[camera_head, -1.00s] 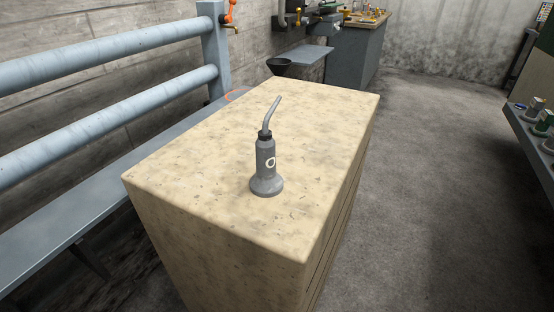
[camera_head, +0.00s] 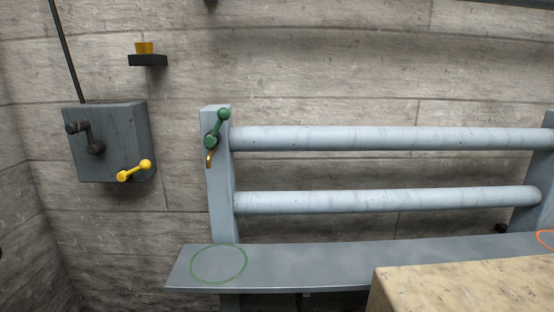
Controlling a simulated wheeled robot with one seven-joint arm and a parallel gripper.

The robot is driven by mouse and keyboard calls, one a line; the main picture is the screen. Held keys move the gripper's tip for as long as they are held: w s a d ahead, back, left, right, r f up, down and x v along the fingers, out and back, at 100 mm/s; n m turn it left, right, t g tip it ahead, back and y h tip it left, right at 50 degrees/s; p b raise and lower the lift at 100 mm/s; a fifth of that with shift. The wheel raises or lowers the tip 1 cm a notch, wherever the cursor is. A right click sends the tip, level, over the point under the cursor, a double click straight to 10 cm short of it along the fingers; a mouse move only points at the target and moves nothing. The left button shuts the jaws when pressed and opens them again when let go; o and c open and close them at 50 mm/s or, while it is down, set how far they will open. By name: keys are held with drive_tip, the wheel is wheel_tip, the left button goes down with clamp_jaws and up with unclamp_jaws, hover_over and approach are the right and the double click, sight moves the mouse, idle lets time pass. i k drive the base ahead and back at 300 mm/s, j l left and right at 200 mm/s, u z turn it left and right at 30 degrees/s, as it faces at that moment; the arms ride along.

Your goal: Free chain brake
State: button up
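A grey box (camera_head: 122,150) is mounted on the wall at the left, with a dark rod or cable rising from its top. A dark crank handle (camera_head: 87,137) sits on its front face. A yellow lever with a ball end (camera_head: 134,171) sits at its lower right edge. I cannot tell which of these, if any, is the chain brake. A green lever (camera_head: 217,129) is on the left post of the pipe rack, with a small brass spout below it. My gripper is not in view.
Two horizontal light-blue pipes (camera_head: 385,138) run along the wall. Below them is a grey bench (camera_head: 300,263) with a green ring (camera_head: 218,264) at left and an orange ring at the right edge. A tan block top (camera_head: 470,287) fills the lower right.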

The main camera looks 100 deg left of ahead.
sight(123, 175)
drive_tip(key=j+u, duration=0.1)
drive_tip(key=u, duration=0.25)
drive_tip(key=i+j+u, duration=0.1)
drive_tip(key=u, duration=0.3)
drive_tip(key=i+u, duration=0.15)
drive_tip(key=u, duration=2.55)
